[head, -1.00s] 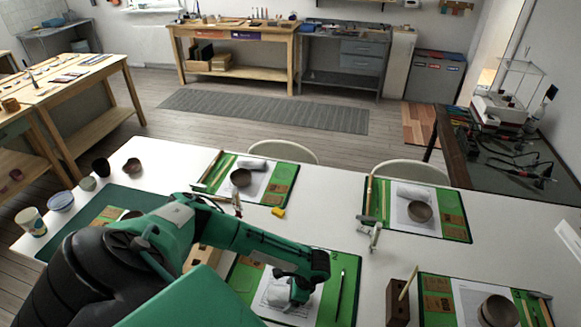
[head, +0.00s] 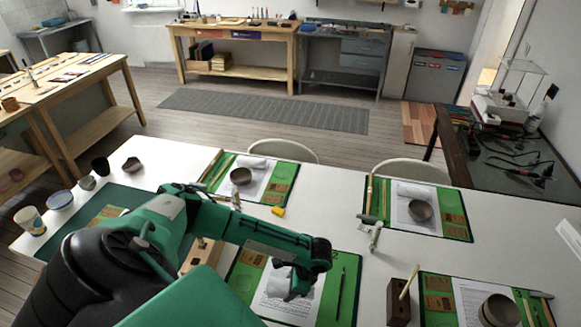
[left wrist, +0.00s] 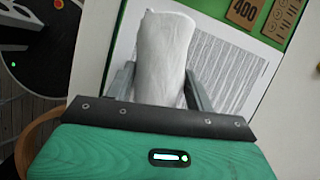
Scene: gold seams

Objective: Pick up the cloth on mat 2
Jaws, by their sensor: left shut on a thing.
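My left gripper (head: 296,284) is over the near middle green mat (head: 351,268) and is shut on a white cloth. In the left wrist view the rolled cloth (left wrist: 165,52) sits between the two fingers. In the head view the gripper mostly hides the cloth. Under it lies a printed sheet (head: 274,306) on the mat. My right gripper is not in view.
A dark pencil-like tool (head: 340,290) lies on the mat's right side. A brown block with a stick (head: 399,303) stands to the right. Other mats carry bowls, such as the bowl (head: 420,210) at the back right. A yellow piece (head: 278,211) lies behind.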

